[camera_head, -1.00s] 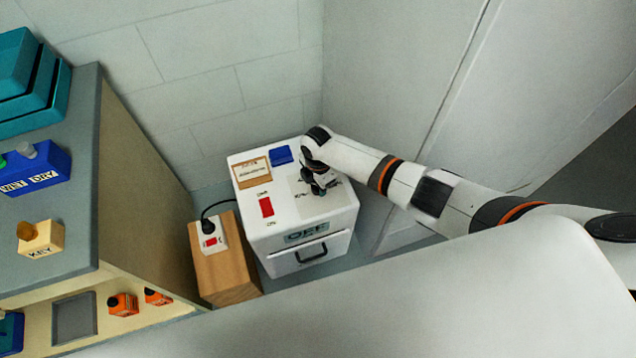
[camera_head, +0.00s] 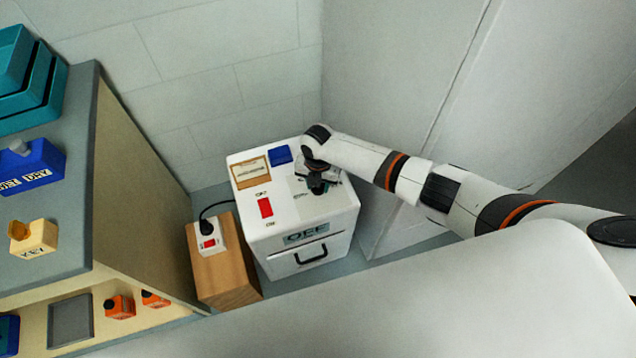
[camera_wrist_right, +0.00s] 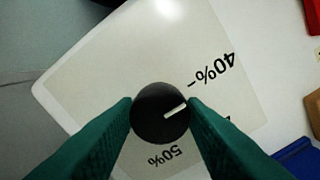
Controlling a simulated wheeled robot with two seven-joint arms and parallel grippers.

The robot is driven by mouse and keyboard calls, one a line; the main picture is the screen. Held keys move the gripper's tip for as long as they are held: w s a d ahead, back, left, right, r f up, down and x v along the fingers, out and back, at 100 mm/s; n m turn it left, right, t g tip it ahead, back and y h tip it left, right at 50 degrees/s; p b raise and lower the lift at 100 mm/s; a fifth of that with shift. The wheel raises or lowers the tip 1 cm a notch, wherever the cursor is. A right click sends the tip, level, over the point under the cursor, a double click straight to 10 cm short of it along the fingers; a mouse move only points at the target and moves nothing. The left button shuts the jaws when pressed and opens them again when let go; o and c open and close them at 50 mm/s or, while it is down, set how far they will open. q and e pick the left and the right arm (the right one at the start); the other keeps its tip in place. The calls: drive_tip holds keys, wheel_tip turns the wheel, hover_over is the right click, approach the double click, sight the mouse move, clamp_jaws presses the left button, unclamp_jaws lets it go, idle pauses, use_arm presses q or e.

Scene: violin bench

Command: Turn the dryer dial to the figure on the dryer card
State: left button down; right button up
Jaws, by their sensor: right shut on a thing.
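The dryer is a white box (camera_head: 285,228) with a dark handle and a plate reading OFF on its front. Its card (camera_head: 251,172), in a brown frame, lies on the top at the back left; its figure is too small to read. My right gripper (camera_head: 318,186) is over the top's right side. In the wrist view the black dial (camera_wrist_right: 160,113) sits between the green fingertips of my right gripper (camera_wrist_right: 161,110), which are shut on it. Its white pointer points right and slightly up, between the 40% and 50% marks; a finger partly hides another mark there. My left gripper is out of view.
A red switch (camera_head: 265,207) and a blue block (camera_head: 280,155) are on the dryer's top. A wooden block (camera_head: 226,262) with a plugged socket stands left of it. A bench (camera_head: 60,225) with labelled blocks is further left. Walls close in behind and to the right.

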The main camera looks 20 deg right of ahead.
idle(0.3)
drive_tip(key=o, duration=1)
wheel_tip(320, 180, up, 12)
drive_tip(key=shift+f+p, duration=0.1)
drive_tip(key=shift+p, duration=1)
